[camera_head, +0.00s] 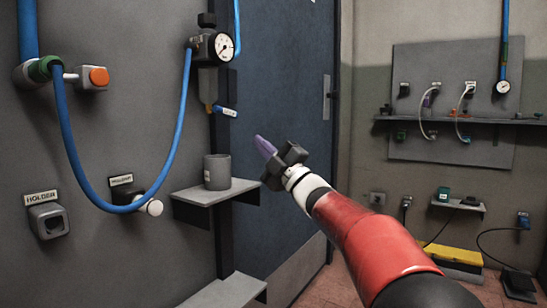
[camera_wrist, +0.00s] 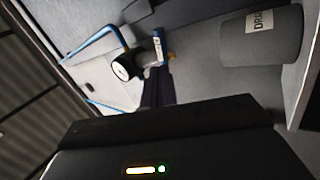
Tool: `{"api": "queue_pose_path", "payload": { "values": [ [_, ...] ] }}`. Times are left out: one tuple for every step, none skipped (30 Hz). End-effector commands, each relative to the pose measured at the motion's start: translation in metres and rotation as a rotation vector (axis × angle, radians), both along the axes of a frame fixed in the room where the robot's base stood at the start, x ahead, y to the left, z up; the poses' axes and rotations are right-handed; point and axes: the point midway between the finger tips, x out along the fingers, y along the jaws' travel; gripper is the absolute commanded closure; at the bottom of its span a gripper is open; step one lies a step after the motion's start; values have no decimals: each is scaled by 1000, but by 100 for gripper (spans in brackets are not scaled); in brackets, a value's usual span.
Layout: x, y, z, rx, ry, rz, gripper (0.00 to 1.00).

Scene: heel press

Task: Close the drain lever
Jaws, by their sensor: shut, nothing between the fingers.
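The drain lever (camera_head: 225,110) is a small blue handle with a white label, under the filter bowl (camera_head: 208,84) of the gauge unit (camera_head: 212,48). It points right and tilts slightly down from a brass-coloured fitting. It also shows in the wrist view, where the blue and white handle (camera_wrist: 158,47) is near the top middle. My gripper (camera_head: 262,143) is shut and empty, with purple fingertips pointing up and left. In the head picture it is below and right of the lever, apart from it.
A grey cup (camera_head: 217,172) stands on a small shelf (camera_head: 212,192) below the lever; its label shows in the wrist view (camera_wrist: 262,35). A blue hose (camera_head: 68,140) loops along the left wall. A blue door (camera_head: 285,100) stands behind my gripper.

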Motion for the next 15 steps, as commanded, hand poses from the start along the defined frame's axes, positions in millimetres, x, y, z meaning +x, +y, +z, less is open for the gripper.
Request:
{"api": "queue_pose_path", "payload": {
  "values": [
    [-6,-6,-5,0,2,-2,100],
    [-9,-9,-7,1,2,-2,100],
    [-12,-12,-11,1,2,-2,100],
    [-15,-14,-13,0,2,-2,100],
    [-17,-16,-15,0,1,-1,100],
    [-19,-18,-17,1,1,0,100],
    [-21,-19,-18,0,1,-1,100],
    [-22,-20,-19,0,0,0,100],
    [-23,-21,-20,0,0,0,100],
    [-23,-22,-21,0,0,0,100],
    [-24,-22,-21,0,0,0,100],
    [-24,-22,-21,0,0,0,100],
    [-24,-22,-21,0,0,0,100],
    [-24,-22,-21,0,0,0,100],
    [-24,-22,-21,0,0,0,100]
  ]
}}
